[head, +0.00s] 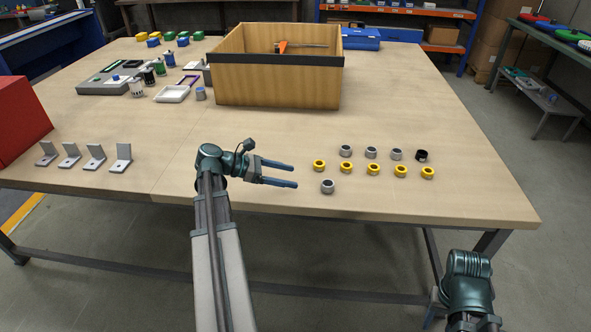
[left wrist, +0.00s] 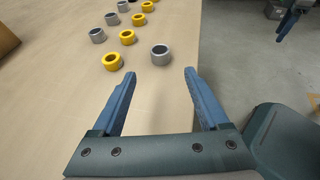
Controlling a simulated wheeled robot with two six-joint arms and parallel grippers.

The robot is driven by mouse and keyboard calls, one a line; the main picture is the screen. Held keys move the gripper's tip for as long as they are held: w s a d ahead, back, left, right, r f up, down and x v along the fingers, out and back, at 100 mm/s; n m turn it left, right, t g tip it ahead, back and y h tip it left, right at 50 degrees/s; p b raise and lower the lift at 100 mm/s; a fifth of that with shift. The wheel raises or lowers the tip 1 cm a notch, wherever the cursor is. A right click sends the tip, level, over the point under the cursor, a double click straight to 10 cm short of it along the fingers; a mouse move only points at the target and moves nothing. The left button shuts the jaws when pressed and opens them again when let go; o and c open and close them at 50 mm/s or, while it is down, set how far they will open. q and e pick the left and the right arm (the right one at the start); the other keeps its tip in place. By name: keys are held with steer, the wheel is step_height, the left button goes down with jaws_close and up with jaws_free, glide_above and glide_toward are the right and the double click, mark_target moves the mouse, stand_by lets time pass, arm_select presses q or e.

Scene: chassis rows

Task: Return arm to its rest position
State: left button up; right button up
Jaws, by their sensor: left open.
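My left gripper (head: 294,175) reaches over the front part of the wooden table (head: 240,128), its two blue fingers apart and pointing right. In the left wrist view the open fingers (left wrist: 160,73) have nothing between them. A single grey ring (head: 327,186) lies just beyond the fingertips, apart from them; it also shows in the left wrist view (left wrist: 160,55). My right arm (head: 467,285) hangs off the table's front right corner. Part of a blue finger shows beside it, but its jaw opening is unclear.
A row of yellow rings (head: 373,169) lies right of the left gripper, with grey rings (head: 371,152) and a black one (head: 421,156) behind. Metal angle brackets (head: 95,157) stand at left. A large wooden box (head: 275,88) stands further back; a red box (head: 20,118) is far left.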

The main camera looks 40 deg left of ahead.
arm_select(q)
steer(key=d+m+g+y+p, duration=0.2)
steer(key=d+m+g+p, duration=0.9)
steer(key=d, duration=1.3)
steer(key=s+d+r+m+y+p, duration=0.2)
steer(key=s+d+m+y+p, duration=0.1)
steer(key=d+m, duration=0.4)
steer(key=s+d+r+m+t+y+p, duration=0.1)
steer(key=s+d+r+m+y+p, duration=0.2)
steer(key=d+m, duration=0.5)
steer(key=s+m+y+p, duration=0.1)
steer(key=m+y+p, duration=0.1)
steer(key=m, duration=0.3)
steer(key=shift+s+d+r+y, duration=0.2)
steer(key=shift+s+r+y, duration=0.1)
steer(key=shift+y, duration=0.1)
